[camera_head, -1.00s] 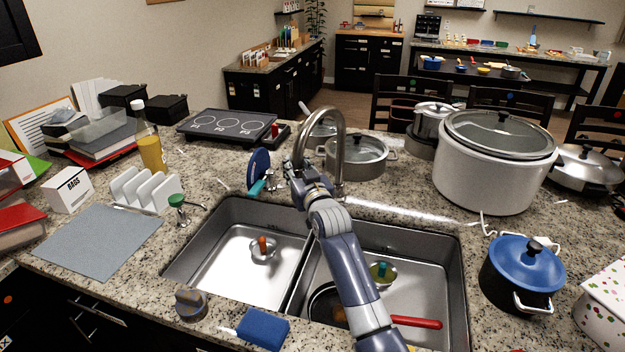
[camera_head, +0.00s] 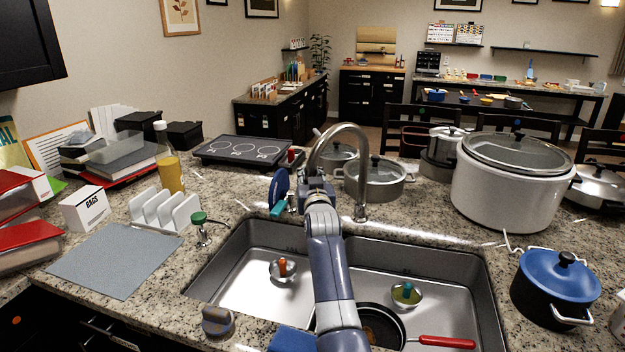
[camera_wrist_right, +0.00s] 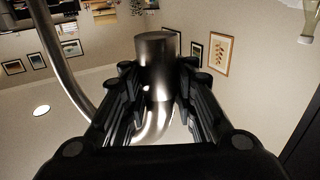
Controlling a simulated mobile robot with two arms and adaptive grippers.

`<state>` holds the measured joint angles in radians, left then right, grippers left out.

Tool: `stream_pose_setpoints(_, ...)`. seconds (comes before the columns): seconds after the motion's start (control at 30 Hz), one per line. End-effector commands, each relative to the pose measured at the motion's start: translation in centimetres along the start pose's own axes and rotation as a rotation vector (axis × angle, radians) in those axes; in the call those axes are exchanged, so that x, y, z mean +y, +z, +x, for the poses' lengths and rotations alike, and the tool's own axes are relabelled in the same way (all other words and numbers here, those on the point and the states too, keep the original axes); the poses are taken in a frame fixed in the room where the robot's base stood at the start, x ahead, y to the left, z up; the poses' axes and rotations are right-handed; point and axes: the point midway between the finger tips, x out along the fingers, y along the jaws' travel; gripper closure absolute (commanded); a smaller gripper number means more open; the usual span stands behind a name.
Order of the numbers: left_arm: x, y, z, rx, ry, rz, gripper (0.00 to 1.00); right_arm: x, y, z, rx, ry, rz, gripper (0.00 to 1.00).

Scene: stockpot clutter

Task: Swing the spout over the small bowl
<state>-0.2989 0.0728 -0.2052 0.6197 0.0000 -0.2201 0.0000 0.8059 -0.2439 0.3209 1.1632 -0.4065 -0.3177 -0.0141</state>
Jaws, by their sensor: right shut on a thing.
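The silver gooseneck spout (camera_head: 345,127) rises behind the sink and arches to the left. My right gripper (camera_head: 313,172) is shut on the spout's free end. In the right wrist view the spout end (camera_wrist_right: 155,65) stands between both fingers. The spout end hangs above the rear of the sink, near the divider. Two small metal bowls sit in the sink. The left bowl (camera_head: 283,273), with an orange piece in it, is in the left basin. The right bowl (camera_head: 406,296), with a teal piece, is in the right basin. My left gripper is not in view.
A black pan with a red handle (camera_head: 447,342) lies in the right basin. A steel pot (camera_head: 375,182) stands behind the faucet. A green-topped dispenser (camera_head: 200,226) stands left of the sink.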

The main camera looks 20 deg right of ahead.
Motion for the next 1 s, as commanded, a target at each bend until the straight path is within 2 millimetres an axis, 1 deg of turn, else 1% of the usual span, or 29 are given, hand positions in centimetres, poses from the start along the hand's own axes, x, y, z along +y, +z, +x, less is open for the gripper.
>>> stream_pose_setpoints(0.03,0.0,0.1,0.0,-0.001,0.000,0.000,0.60,-0.7,0.4,-0.1,-0.009,-0.011,0.004,1.00)
stream_pose_setpoints(0.17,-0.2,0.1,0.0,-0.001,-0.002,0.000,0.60,-0.7,0.5,-0.1,-0.010,-0.011,0.004,1.00)
stream_pose_setpoints(0.2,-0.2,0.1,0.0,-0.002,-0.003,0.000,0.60,-0.7,0.5,-0.1,-0.010,-0.011,0.005,0.76)
stream_pose_setpoints(0.27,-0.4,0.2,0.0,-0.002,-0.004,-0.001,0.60,-0.7,0.5,-0.1,-0.010,-0.011,0.005,0.62)
stream_pose_setpoints(0.3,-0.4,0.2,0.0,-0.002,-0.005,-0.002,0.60,-0.7,0.5,-0.1,-0.010,-0.010,0.005,0.53)
stream_pose_setpoints(0.6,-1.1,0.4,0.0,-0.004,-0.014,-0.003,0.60,-0.2,0.2,-0.1,-0.004,-0.004,0.003,0.53)
stream_pose_setpoints(0.7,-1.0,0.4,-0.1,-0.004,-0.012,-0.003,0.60,-0.2,-0.3,0.0,-0.001,-0.003,0.003,0.53)
stream_pose_setpoints(0.77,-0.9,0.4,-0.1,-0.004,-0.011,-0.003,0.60,-0.2,-1.0,0.0,0.001,-0.003,0.003,0.53)
stream_pose_setpoints(0.87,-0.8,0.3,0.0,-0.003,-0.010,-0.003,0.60,-0.3,-2.8,0.0,0.003,-0.004,0.004,0.53)
stream_pose_setpoints(1.0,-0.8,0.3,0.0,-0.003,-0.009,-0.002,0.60,-0.5,-5.6,-0.1,0.002,-0.006,0.003,0.53)
